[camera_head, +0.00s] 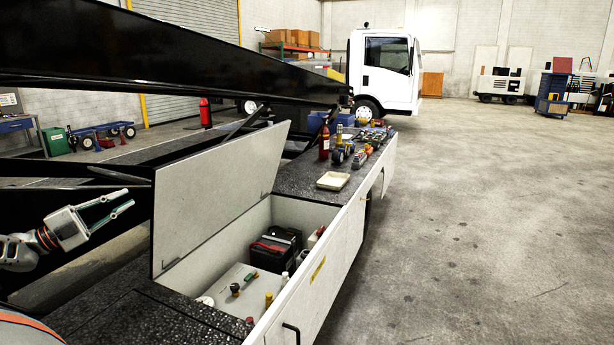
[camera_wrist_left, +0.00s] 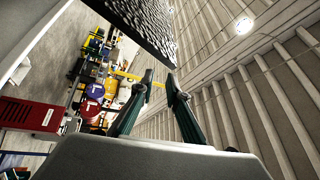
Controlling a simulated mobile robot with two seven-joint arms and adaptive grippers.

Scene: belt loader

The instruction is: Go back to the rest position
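My left gripper (camera_head: 122,201) is at the left of the head view, beside the raised white lid (camera_head: 222,195) of the loader's side compartment. Its two fingers are spread apart with nothing between them. In the left wrist view the two fingers (camera_wrist_left: 159,82) also stand apart and empty. My right gripper does not show in either view.
The open compartment (camera_head: 305,213) holds a black battery (camera_head: 272,252) and several small items. The dark deck (camera_head: 300,180) beyond carries a tray (camera_head: 333,181), a red extinguisher (camera_head: 324,140) and tools. A black beam (camera_head: 180,60) crosses above. Open floor (camera_head: 480,220) lies to the right.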

